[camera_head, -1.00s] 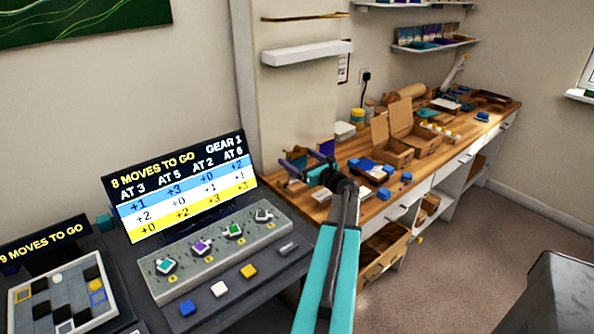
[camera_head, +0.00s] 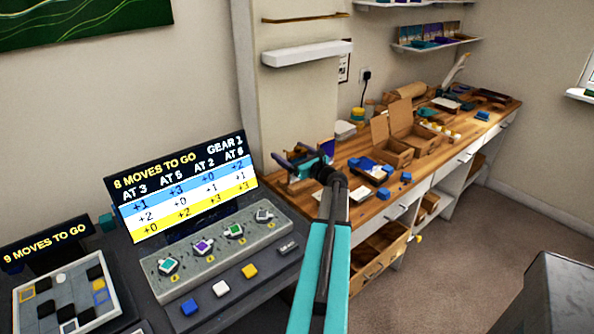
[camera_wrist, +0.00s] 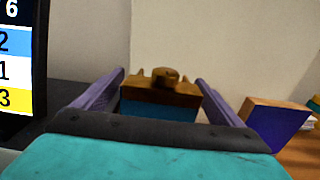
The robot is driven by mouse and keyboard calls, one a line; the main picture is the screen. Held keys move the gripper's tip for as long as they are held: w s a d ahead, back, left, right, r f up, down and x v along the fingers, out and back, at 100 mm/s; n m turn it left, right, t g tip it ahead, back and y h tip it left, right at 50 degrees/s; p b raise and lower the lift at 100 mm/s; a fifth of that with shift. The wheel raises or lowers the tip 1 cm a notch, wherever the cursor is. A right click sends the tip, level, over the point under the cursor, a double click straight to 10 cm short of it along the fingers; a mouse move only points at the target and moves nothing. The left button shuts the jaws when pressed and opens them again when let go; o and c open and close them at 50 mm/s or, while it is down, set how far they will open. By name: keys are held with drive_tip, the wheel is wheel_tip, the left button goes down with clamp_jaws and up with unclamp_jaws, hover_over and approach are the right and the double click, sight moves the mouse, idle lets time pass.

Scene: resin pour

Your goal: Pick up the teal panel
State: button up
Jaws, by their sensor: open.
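The teal panel (camera_wrist: 158,109) shows in the wrist view as a teal face below a brown wooden upper part with a small knob. My gripper (camera_wrist: 160,78) is open, with one purple finger on each side of the panel. I see a gap on the right; whether the left finger touches is unclear. The gripper's own teal body hides the panel's lower part. In the head view my gripper (camera_head: 287,159) is over the near left end of the wooden bench, and I cannot clearly make out the panel there.
A purple panel with a wooden edge (camera_wrist: 278,125) stands close to the right finger. A score screen (camera_head: 182,188) and a grey control box (camera_head: 215,250) are to the left. Open cardboard boxes (camera_head: 392,150) and a blue item (camera_head: 370,168) stand along the bench (camera_head: 437,165).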

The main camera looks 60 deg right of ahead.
drive_tip(key=c, duration=1.2)
drive_tip(key=shift+r, duration=0.1)
wheel_tip(320, 180, up, 18)
drive_tip(key=shift+f+b, duration=0.1)
drive_tip(key=shift+b, duration=0.55)
drive_tip(key=s+r+p, duration=0.2)
drive_tip(key=r+p, duration=0.3)
drive_tip(key=r, duration=0.5)
drive_tip(key=s+r+p, duration=0.3)
drive_tip(key=r+p, duration=0.3)
drive_tip(key=r, duration=0.4)
drive_tip(key=s+r+p, duration=0.3)
drive_tip(key=r+p, duration=0.3)
drive_tip(key=r, duration=0.4)
drive_tip(key=shift+s+d+r, duration=0.1)
drive_tip(key=shift+d+r, duration=0.15)
drive_tip(key=shift+r, duration=0.1)
